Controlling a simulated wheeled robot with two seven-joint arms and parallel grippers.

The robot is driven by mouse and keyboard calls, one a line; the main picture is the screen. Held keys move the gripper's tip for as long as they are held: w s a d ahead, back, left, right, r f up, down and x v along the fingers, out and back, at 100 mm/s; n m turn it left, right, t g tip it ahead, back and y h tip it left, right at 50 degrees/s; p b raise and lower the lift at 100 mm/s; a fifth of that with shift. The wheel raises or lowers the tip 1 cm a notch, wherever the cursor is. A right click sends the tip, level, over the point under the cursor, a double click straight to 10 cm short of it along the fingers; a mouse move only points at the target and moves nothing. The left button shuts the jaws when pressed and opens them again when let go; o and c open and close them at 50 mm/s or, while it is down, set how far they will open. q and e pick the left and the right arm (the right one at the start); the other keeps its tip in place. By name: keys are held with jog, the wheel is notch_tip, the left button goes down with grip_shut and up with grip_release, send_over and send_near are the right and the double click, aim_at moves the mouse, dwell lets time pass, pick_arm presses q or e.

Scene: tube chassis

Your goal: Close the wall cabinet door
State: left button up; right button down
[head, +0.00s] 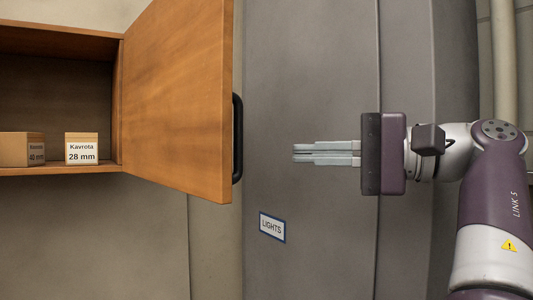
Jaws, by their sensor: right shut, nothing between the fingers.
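The wall cabinet (60,173) is at the upper left, with its inside showing. Its wooden door (175,95) stands open, hinged at the cabinet's right side and swung out toward me. A black bar handle (237,138) is on the door's free edge, on the side turned to the right. My right gripper (294,153) is to the right of the handle at about its height, pointing left. Its fingers are shut with nothing between them, and a gap shows in the picture between the fingertips and the handle. My left gripper is not in view.
In the cabinet stand a box labelled Kavrota 28 mm (82,148) and a box labelled 40 mm (20,149). A grey metal cabinet (310,230) with a LIGHTS label (272,227) is behind my right gripper. The area below the door looks clear.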

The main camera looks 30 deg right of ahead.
jog(key=shift+w+a+f+p, duration=0.1)
jog(key=shift+w+a+p, duration=0.2)
jog(key=shift+a, duration=0.55)
jog(key=shift+w+a+p, duration=0.2)
jog(key=shift+w+a, duration=0.15)
jog(key=shift+a, duration=0.55)
jog(key=shift+w+a+f+p, duration=0.1)
jog(key=shift+w+a+p, duration=0.2)
jog(key=shift+a, duration=0.55)
